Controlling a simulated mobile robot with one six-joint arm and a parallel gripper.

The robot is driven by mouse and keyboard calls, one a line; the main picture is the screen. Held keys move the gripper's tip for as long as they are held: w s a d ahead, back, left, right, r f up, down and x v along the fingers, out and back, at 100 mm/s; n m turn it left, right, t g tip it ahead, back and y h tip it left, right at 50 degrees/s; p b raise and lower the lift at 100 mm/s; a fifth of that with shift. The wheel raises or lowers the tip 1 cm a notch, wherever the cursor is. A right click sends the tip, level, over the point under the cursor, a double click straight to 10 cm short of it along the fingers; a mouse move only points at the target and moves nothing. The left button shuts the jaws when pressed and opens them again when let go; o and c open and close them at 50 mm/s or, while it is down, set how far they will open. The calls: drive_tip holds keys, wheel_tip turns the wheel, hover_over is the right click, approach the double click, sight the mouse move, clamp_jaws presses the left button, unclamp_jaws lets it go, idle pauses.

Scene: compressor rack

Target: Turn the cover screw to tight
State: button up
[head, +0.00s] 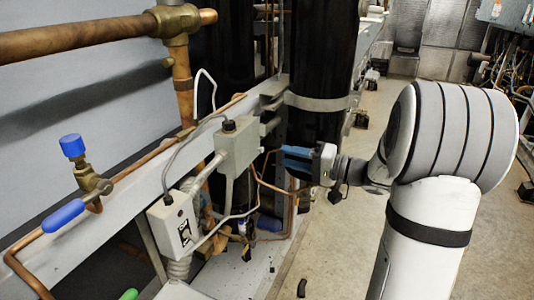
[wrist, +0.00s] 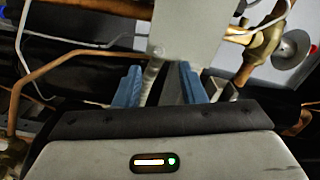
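A grey junction box (head: 238,146) is fixed to the rail in the head view, with a dark knob on top and conduit below. The box's pale face (wrist: 187,30) is at the top of the wrist view. A small round spot (wrist: 158,52) near its lower left corner may be the cover screw; it is too small to be sure. My gripper (head: 285,157) is just right of the box, its blue fingers pointing left at it. In the wrist view my gripper (wrist: 160,72) has its two blue fingers apart, with nothing held between them. I cannot tell how the screw is turned.
A second grey box (head: 172,226) sits lower left. Copper pipes (head: 265,182) and cables run below the first box and close to my fingers. A black cylinder (head: 322,60) stands behind. A blue-handled valve (head: 74,148) is at left. Open floor (head: 330,240) lies right.

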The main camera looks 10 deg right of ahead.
sight(261, 150)
drive_tip(key=x, duration=0.6)
drive_tip(key=shift+w, duration=0.15)
drive_tip(key=shift+c, duration=0.6)
clamp_jaws()
